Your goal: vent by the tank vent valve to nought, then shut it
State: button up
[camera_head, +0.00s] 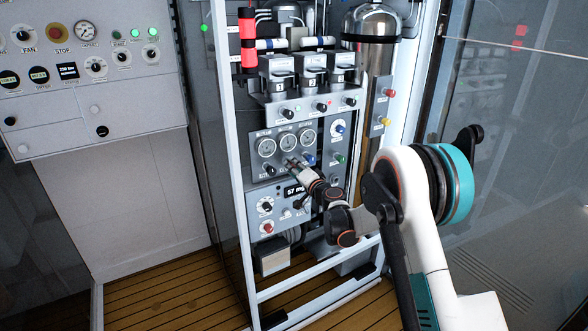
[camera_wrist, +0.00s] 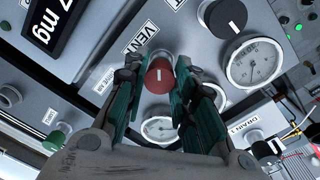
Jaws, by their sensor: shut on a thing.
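A red round valve knob (camera_wrist: 159,79) with a white mark sits on the grey panel beside a label (camera_wrist: 138,40) reading "VENT" in the wrist view. My gripper (camera_wrist: 158,85) has its two green-padded fingers on either side of this knob and is shut on it. In the head view my gripper (camera_head: 294,165) reaches the panel below the row of gauges and hides the knob. A small gauge (camera_wrist: 159,130) shows between the fingers and a larger gauge (camera_wrist: 254,61) to the right; I cannot read their values surely.
A black knob (camera_wrist: 228,16) is near the larger gauge. A green knob (camera_wrist: 54,141) is at lower left, and a digital display (camera_wrist: 50,25) shows a "7 mg" ending. In the head view, blue and green knobs (camera_head: 339,158) stand right of my gripper. The rack's white upright (camera_head: 240,180) is at left.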

jog(key=shift+f, duration=0.1)
dwell(0.3)
jog(key=o, duration=1.1)
jog(key=v, duration=1.2)
